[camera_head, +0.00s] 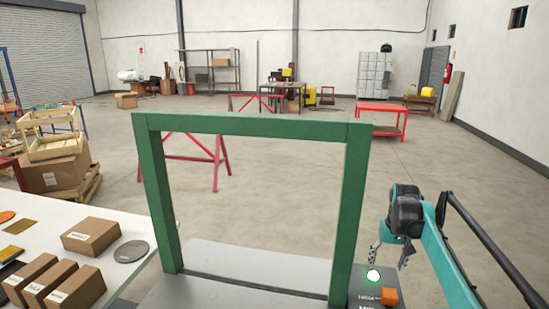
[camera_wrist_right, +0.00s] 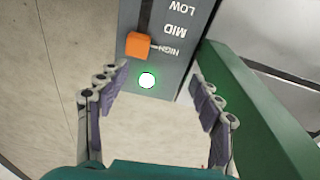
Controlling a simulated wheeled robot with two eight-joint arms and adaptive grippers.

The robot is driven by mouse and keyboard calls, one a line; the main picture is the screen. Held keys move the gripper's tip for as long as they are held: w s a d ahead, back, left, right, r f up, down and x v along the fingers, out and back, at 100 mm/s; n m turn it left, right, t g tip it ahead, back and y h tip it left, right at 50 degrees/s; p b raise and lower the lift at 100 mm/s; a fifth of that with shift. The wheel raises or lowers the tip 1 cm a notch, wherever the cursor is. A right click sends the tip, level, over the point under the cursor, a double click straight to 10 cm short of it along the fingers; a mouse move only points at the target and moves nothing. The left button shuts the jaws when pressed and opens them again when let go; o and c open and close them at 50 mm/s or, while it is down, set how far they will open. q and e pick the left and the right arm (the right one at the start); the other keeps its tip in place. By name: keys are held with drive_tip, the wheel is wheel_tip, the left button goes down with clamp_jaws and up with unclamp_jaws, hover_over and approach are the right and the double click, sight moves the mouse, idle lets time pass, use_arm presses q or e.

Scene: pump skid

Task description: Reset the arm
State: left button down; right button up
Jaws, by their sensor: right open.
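My right gripper (camera_head: 389,262) hangs at the right of the green frame, above the grey control panel (camera_head: 362,298). Its fingers are spread and empty. In the right wrist view the open fingers (camera_wrist_right: 158,80) flank a glowing white button with a green rim (camera_wrist_right: 147,80), which also shows in the head view (camera_head: 373,275). An orange slider knob (camera_wrist_right: 139,45) sits at the HIGH mark of a dark slot, with MID and LOW farther along. The knob also shows in the head view (camera_head: 389,296). I see no contact with the knob or button. My left gripper is not in view.
The green frame (camera_head: 250,125) stands upright over a grey plate (camera_head: 245,258), close beside the right gripper. A white table (camera_head: 60,220) at left holds several cardboard boxes (camera_head: 92,235) and a grey disc (camera_head: 131,251). Open floor (camera_head: 270,190) lies beyond.

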drive_tip(key=s+a+r+n+t, duration=0.1)
drive_tip(key=s+a+r+t, duration=0.25)
drive_tip(key=s+a, duration=0.9)
drive_tip(key=s+a+f+t, duration=0.1)
drive_tip(key=s+f, duration=0.3)
drive_tip(key=s, duration=0.5)
drive_tip(key=s+a+f+n+t, duration=0.1)
drive_tip(key=s+a+f, duration=0.3)
drive_tip(key=s, duration=0.5)
drive_tip(key=shift+f, duration=0.3)
drive_tip(key=shift+w+a, duration=0.1)
drive_tip(key=shift+a, duration=0.05)
